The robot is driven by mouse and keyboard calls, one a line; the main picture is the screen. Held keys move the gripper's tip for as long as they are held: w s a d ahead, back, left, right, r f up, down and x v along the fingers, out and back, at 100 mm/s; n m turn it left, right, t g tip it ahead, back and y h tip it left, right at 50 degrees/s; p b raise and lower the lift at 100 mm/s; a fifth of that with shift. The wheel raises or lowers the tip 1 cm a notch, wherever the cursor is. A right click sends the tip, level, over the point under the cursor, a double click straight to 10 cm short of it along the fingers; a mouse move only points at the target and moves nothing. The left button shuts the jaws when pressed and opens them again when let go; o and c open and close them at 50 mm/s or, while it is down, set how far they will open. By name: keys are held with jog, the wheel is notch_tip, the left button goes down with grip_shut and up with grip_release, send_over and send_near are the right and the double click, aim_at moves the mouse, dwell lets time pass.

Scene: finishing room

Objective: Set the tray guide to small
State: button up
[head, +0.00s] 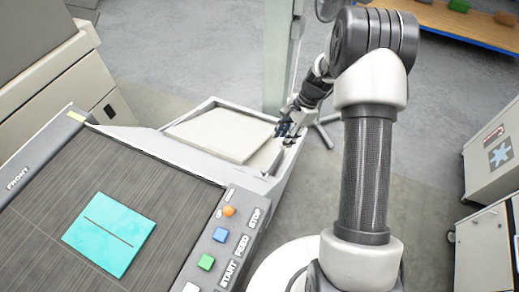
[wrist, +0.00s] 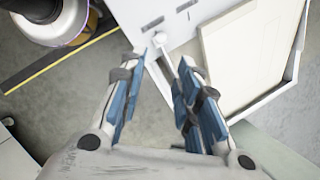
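The tray (head: 178,148) is a pale, shallow box beyond the dark belt, holding a flat cream sheet or stack (head: 222,133). It also shows at the right of the wrist view (wrist: 290,88). My gripper (head: 290,124) is at the tray's right side. In the wrist view its two blue-padded fingers (wrist: 160,72) are apart, with nothing between them. A small white knob (wrist: 159,39), which looks like the tray guide's handle, stands on the white panel just beyond the fingertips. Small dark labels (wrist: 152,23) lie near it, too small to read. The knob is not clear in the head view.
A teal square (head: 110,236) with a dark line lies on the belt (head: 55,215). A cabinet (head: 492,150) stands at right. Open floor (head: 430,110) lies between.

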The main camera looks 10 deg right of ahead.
aim_at(264, 169)
jog(key=shift+m, duration=0.3)
jog(key=b+x, duration=0.1)
jog(key=x, duration=0.5)
jog(key=b+x, duration=0.2)
jog(key=x, duration=0.4)
jog(key=b+x, duration=0.1)
jog(key=x, duration=0.6)
jog(key=shift+w+d+f+b, duration=0.1)
jog(key=shift+w+d+b, duration=0.15)
jog(key=shift+d+b, duration=0.1)
grip_shut()
